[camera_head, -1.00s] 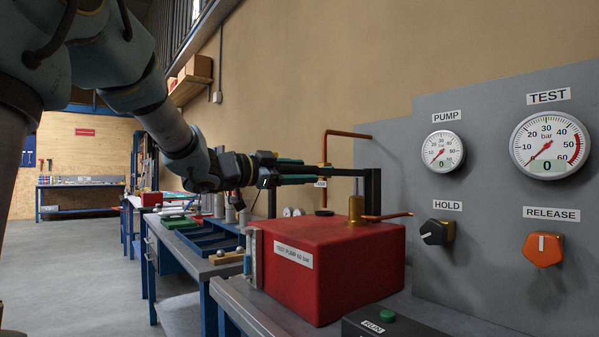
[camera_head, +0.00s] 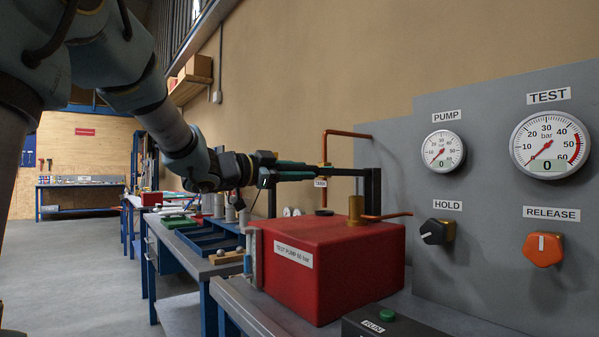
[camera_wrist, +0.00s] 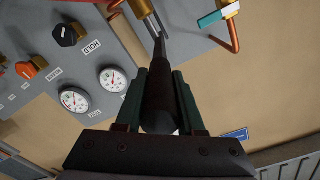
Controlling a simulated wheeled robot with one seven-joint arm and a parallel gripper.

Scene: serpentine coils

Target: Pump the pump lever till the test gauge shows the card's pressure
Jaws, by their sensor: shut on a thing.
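My gripper (camera_head: 296,172) is shut on the dark grip of the pump lever (camera_head: 345,172). The lever lies roughly level and meets a dark upright above the red test pump (camera_head: 335,255). In the wrist view the lever grip (camera_wrist: 160,98) runs between the two green fingers of my gripper (camera_wrist: 157,85). The test gauge (camera_head: 550,145) reads 0 bar, and its face also shows in the wrist view (camera_wrist: 74,99). The pump gauge (camera_head: 443,151) reads 0 too. I cannot make out the card with the pressure.
The black HOLD knob (camera_head: 437,232) points left and the orange RELEASE knob (camera_head: 543,249) has its mark upright. A green RUN button (camera_head: 387,315) sits at the front. A copper pipe (camera_head: 325,165) rises behind the lever. Benches with trays (camera_head: 205,240) stand at left.

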